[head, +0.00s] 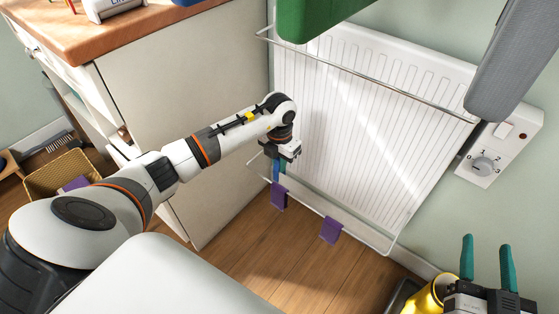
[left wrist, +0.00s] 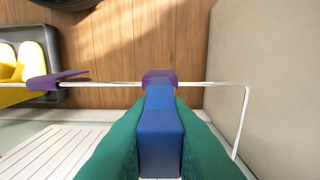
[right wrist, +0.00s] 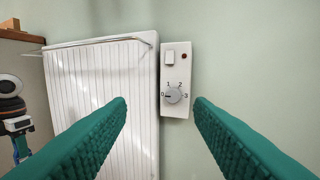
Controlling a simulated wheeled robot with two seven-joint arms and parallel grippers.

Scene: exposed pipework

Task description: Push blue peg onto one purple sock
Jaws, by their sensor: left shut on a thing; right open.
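Two purple socks hang over the lower rail in front of the radiator: a left sock (head: 279,195) and a right sock (head: 331,230). In the left wrist view they are the near sock (left wrist: 159,76) and the other sock (left wrist: 50,81). My left gripper (head: 281,158) is shut on the blue peg (left wrist: 160,130), which also shows in the head view (head: 276,170). The peg points down, and its far end overlaps the left sock at the rail; I cannot tell whether it straddles it. My right gripper (head: 487,265) is open and empty, away from the rail.
The radiator (head: 350,110) has an upper rail (head: 365,76) and a control box with a dial (head: 483,163). A cabinet (head: 185,100) stands close left of my left gripper. A basket (head: 62,175) is at far left. Yellow boots (left wrist: 12,65) stand on a dark tray (left wrist: 50,45).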

